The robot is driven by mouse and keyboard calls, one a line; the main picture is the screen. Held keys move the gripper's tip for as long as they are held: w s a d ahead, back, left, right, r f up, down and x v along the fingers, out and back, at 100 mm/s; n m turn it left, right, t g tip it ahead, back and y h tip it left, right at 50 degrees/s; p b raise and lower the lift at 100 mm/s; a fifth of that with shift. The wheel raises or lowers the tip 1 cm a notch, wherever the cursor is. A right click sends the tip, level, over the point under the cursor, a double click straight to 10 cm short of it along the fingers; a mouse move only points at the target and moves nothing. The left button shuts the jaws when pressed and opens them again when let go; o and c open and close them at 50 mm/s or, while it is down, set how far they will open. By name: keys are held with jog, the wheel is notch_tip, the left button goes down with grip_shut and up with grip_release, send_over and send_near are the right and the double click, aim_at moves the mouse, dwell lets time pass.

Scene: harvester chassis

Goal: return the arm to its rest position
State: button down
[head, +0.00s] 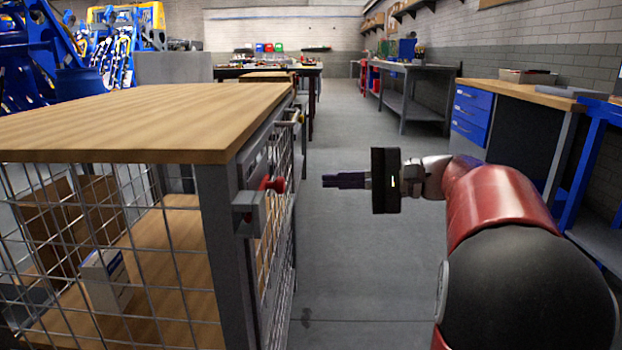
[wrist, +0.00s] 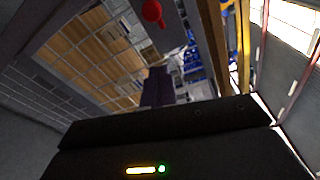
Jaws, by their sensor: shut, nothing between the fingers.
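My gripper (head: 328,181) is in the middle of the head view, at the end of my red and black arm, which comes in from the lower right. Its fingers are together and point left toward the side of a wood-topped mesh cage cart. They hold nothing. A gap shows between the fingertips and the red knob (head: 274,185) on the cart's side. In the wrist view the gripper fingers (wrist: 158,88) show dark in the middle, and the red knob (wrist: 152,12) is at the top.
The cart's wooden top (head: 150,118) and mesh sides fill the left; a cardboard box (head: 65,222) and a white box (head: 106,278) are inside. A workbench with blue drawers (head: 472,115) stands right. The grey floor (head: 345,290) between is clear.

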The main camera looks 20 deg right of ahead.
jog(key=shift+v, duration=0.9)
jog(key=s+a+f+n+g+h+p, duration=0.2)
jog(key=s+a+f+g+h+p, duration=0.15)
jog(key=s+a+f+h, duration=0.45)
jog(key=s+f+n+t+h+p, duration=0.1)
jog(key=s+f+n+h+p, duration=0.1)
jog(key=s, duration=0.4)
jog(key=s+d+f+n+t+h+p, duration=0.1)
jog(key=s+f+n+h, duration=0.2)
jog(key=s+f+h, duration=0.1)
jog(key=shift+s+n+h+p, duration=0.35)
jog(key=shift+s+h, duration=0.45)
jog(key=shift+s, duration=0.4)
jog(key=shift+d+r, duration=0.1)
